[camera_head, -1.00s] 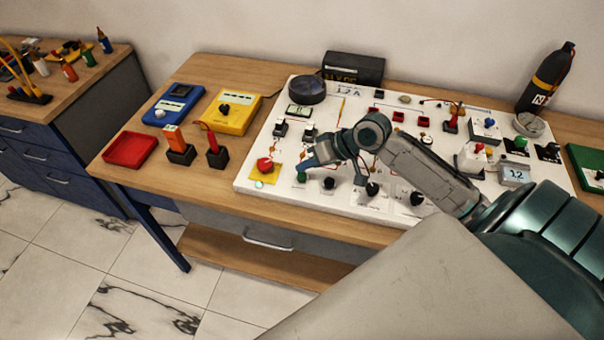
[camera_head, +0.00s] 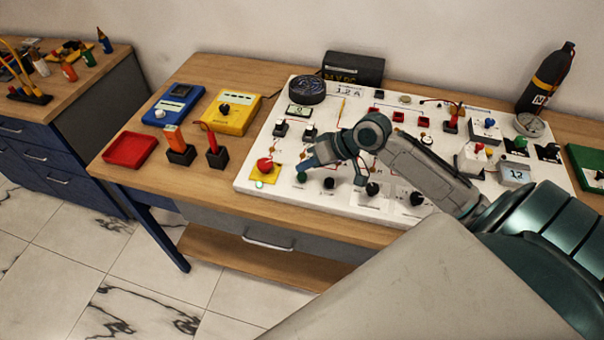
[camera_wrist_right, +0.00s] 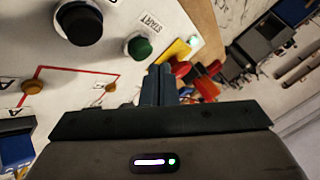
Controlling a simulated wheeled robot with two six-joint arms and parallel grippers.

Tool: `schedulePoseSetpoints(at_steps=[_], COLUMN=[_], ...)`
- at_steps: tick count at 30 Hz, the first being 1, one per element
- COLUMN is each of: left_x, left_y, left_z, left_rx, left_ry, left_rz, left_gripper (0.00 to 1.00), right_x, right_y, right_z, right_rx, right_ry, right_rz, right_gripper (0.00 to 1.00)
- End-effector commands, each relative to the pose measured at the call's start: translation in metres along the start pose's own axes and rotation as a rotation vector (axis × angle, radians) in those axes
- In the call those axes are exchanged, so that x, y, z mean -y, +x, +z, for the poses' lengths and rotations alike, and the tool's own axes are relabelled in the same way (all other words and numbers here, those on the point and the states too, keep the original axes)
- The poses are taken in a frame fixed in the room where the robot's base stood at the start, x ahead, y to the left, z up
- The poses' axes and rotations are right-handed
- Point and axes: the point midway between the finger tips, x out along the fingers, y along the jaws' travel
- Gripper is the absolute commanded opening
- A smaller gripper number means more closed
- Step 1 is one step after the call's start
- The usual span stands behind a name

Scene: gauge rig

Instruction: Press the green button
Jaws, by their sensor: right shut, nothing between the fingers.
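The green button (camera_head: 302,177) is near the front edge of the white panel (camera_head: 340,205) in the head view. My left gripper is not in view.
A red mushroom button (camera_head: 264,164) on a yellow plate stands left of the green button, with a small light (camera_head: 259,184) by it. Black knobs (camera_head: 372,189) lie to the right. A round dark device (camera_head: 306,90) sits at the panel's back left.

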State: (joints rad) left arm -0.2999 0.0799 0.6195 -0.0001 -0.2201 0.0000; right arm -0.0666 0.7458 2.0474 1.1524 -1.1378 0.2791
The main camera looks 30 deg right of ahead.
Motion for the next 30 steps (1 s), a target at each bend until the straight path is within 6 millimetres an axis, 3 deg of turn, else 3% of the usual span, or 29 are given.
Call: schedulePoseSetpoints(at_steps=[30], left_x=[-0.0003], left_y=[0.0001], left_z=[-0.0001], left_rx=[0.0], left_ry=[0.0], left_rz=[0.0], left_gripper=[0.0], right_x=[-0.0041], right_y=[0.0058], right_z=[0.0044], right_rx=[0.0], right_ry=[0.0], right_rz=[0.0], right_gripper=[0.0])
